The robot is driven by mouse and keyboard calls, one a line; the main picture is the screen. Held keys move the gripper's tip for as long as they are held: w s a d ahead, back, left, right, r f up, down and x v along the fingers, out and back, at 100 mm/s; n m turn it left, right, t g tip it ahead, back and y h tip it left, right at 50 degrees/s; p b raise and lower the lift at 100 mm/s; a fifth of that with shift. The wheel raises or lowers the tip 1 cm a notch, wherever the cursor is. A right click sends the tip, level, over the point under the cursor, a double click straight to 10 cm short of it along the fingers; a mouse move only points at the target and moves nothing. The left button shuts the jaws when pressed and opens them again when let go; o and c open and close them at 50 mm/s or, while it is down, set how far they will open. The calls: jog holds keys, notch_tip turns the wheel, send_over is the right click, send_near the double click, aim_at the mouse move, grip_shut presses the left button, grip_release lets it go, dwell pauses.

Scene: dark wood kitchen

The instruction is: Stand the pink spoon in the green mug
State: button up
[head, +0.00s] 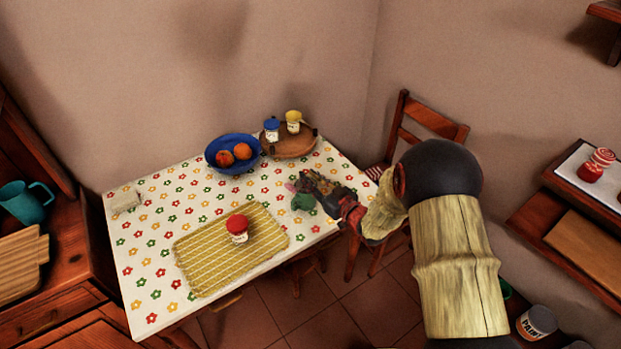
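The green mug (303,202) stands near the right edge of the flowered table, partly covered by my gripper. A small pink bit (290,187) shows beside the fingers, just above and left of the mug; it may be the pink spoon. My gripper (303,184) is over or right at the mug, reaching in from the right. The picture is too small to tell whether its fingers are open or shut, or whether the pink bit is in them or in the mug.
The table (150,230) holds a blue bowl (215,161) with orange fruit, a wooden tray (290,149) with a blue-lidded and a yellow-lidded jar, and a yellow mat (205,265) with a red-lidded jar (238,229). A chair (435,121) stands behind my arm. The table's left part is mostly clear.

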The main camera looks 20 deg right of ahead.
jog(key=v, duration=1.1)
jog(key=shift+s, duration=0.35)
jog(key=shift+d, duration=0.15)
